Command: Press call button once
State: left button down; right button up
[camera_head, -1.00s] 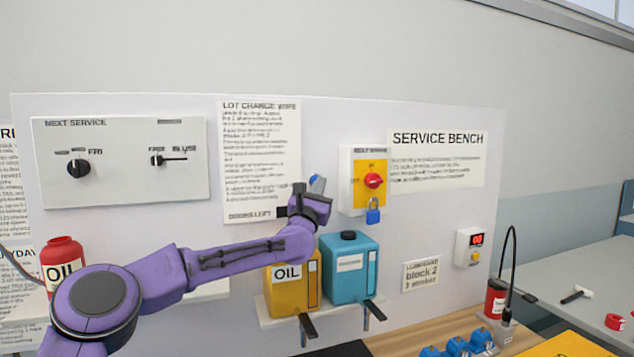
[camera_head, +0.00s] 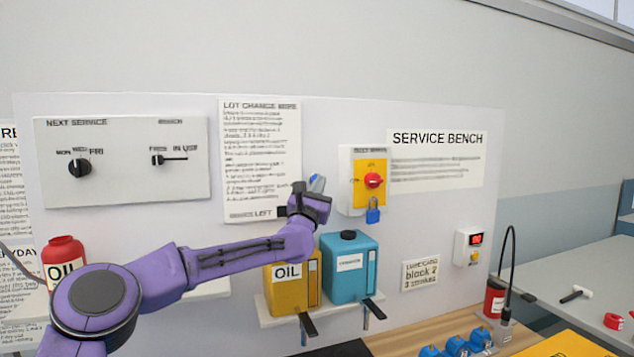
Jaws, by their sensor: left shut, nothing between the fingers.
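No button in view carries a label I can read as "call". A small white box (camera_head: 468,248) on the right of the wall panel has a red display and a small yellow button (camera_head: 475,257). My purple left arm reaches in from the left. My left gripper (camera_head: 315,188) is shut and empty, in front of the panel between the lot change sheet and the red switch. A blue-grey bit shows at its tip; I cannot tell if it is a fingertip or something behind. Contact with the panel cannot be told. My right gripper is not in view.
A red rotary switch (camera_head: 374,181) with a blue padlock (camera_head: 373,216) is just right of my gripper. A yellow oil can (camera_head: 290,295) and a blue can (camera_head: 349,270) stand on a shelf below. A dial panel (camera_head: 125,190) is at left. A wooden bench is lower right.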

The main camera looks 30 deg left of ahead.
pick_arm(q)
jog(key=shift+w+a, duration=0.1)
jog(key=shift+w, duration=0.05)
dwell(0.7)
jog(key=shift+w+a, duration=0.2)
jog(key=shift+a, duration=0.05)
jog(key=shift+w+a, duration=0.25)
dwell(0.7)
jog(key=shift+s+d+b, duration=0.5)
jog(key=shift+d+b, duration=0.05)
jog(key=shift+b, duration=0.1)
